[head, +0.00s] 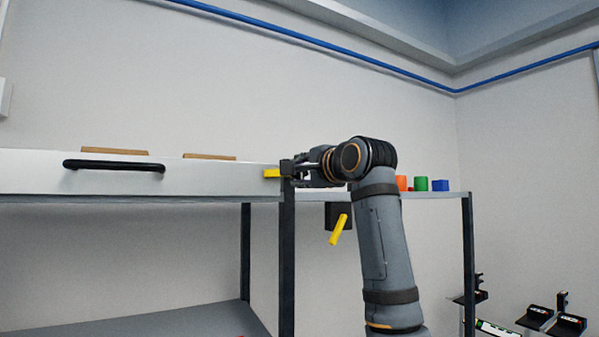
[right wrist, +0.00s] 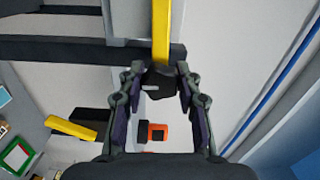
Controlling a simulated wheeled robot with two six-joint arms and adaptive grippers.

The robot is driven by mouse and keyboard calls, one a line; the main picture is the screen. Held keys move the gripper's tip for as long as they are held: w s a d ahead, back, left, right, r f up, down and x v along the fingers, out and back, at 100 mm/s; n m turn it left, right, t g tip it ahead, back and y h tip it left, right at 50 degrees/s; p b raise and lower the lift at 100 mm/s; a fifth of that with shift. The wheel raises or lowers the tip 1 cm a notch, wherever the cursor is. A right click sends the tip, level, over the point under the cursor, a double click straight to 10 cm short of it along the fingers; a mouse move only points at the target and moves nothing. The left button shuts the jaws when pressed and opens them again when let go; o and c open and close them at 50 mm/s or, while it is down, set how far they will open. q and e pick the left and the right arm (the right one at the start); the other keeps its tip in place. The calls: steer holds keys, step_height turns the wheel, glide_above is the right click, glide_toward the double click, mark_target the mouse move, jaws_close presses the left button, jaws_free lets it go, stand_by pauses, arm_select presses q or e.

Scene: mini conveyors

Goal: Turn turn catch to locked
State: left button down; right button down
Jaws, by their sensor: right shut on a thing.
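The turn catch (head: 271,173) shows as a yellow bar lying level over the right end of a white drawer front (head: 215,178). In the right wrist view the yellow bar (right wrist: 160,35) runs up from a black hub (right wrist: 158,82). My right gripper (head: 291,168) reaches the catch from the right. In the right wrist view its fingers (right wrist: 159,76) are on either side of the hub, shut on the catch. The exact contact is partly hidden. My left gripper is in neither view.
A second yellow lever (head: 339,230) slants from a black plate below the shelf. A black handle (head: 114,165) crosses the drawer front. A dark post (head: 287,260) stands below the catch.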

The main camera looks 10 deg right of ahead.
steer(key=shift+m, duration=0.5)
steer(key=c, duration=0.9)
jaws_free()
steer(key=shift+d, duration=0.1)
steer(key=v, duration=1.2)
